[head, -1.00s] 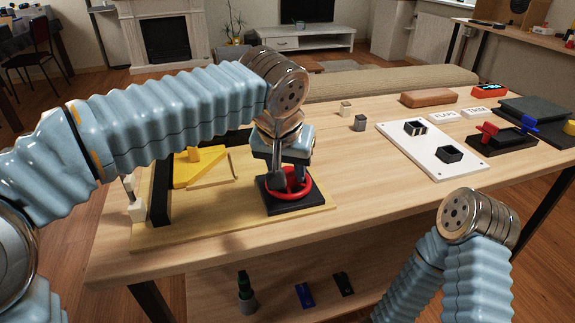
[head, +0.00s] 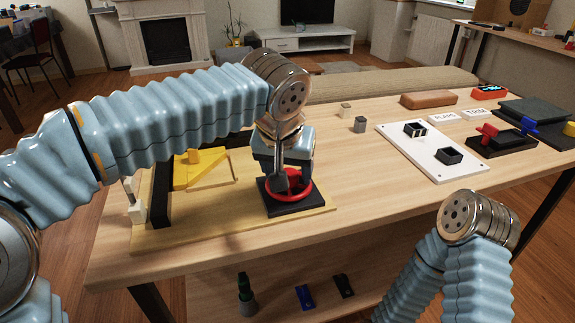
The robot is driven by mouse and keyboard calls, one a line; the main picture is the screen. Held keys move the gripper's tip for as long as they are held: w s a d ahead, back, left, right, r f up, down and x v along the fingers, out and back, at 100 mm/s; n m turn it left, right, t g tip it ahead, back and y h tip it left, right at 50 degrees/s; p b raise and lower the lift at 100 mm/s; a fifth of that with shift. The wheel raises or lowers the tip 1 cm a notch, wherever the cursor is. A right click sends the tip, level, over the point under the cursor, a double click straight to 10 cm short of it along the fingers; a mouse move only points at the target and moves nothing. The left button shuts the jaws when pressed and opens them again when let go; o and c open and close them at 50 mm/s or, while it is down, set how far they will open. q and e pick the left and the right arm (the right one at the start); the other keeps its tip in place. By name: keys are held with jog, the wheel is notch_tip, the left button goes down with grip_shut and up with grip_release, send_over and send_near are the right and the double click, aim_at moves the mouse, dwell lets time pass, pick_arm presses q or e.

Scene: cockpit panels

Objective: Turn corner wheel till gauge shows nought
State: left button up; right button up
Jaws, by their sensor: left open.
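The red corner wheel (head: 305,196) sits on a black square base (head: 311,205) at the front right corner of a wooden board (head: 235,222). My left gripper (head: 287,186) points down over the wheel, with its fingers at the ring; it is open. Whether the fingers touch the wheel I cannot tell. A yellow piece with a thin yellow frame (head: 210,170) lies on the board behind and left of the wheel, partly hidden by my left arm. No readable gauge face shows. My right arm is at the lower right; its gripper is out of the picture.
A white panel (head: 460,175) with two dark sockets lies to the right. Behind it are FLAPS (head: 441,116) and TRIM labels and a black lever unit (head: 500,146). Two small cubes (head: 360,125) stand mid-table. The table between board and panel is clear.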

pick_arm(q)
jog(key=p+v, duration=0.1)
jog(key=v, duration=1.3)
